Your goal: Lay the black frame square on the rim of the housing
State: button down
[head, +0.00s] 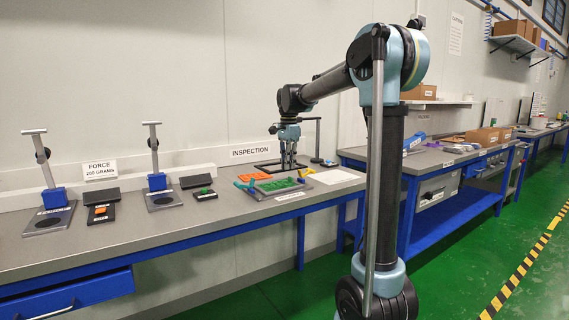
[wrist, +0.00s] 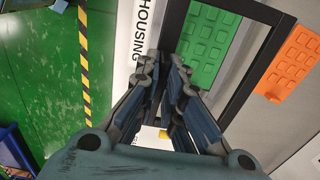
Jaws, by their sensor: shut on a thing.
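My gripper (head: 289,166) is shut on one side bar of the black frame (wrist: 247,78). In the wrist view the fingers (wrist: 162,62) close on its left bar. The frame (head: 262,166) also shows in the head view, roughly level, and looks held above the bench. A green keypad (wrist: 206,42) shows through its opening. The housing seems to be the grey tray-like part (head: 258,194) around the green keypad (head: 277,186), above the "HOUSING" label (wrist: 147,30). The gap between frame and rim cannot be judged; the fingers hide part of the near bar.
An orange keypad (head: 254,176) lies left of the green one. A white sheet (head: 334,177) lies to the right, and a dark stand (head: 318,145) rises behind. Two force-test stands (head: 50,190) stand farther left.

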aim_at(285, 189)
jog(key=shift+s+a+f, duration=0.1)
jog(key=shift+a+f, duration=0.15)
jog(key=shift+f, duration=0.35)
jog(key=shift+a+f, duration=0.25)
jog(key=shift+f, duration=0.3)
jog(key=shift+a+f, duration=0.1)
jog(key=shift+f, duration=1.95)
jog(key=shift+f, duration=0.45)
jog(key=c, duration=1.7)
grip_release()
jog(key=shift+o, duration=0.2)
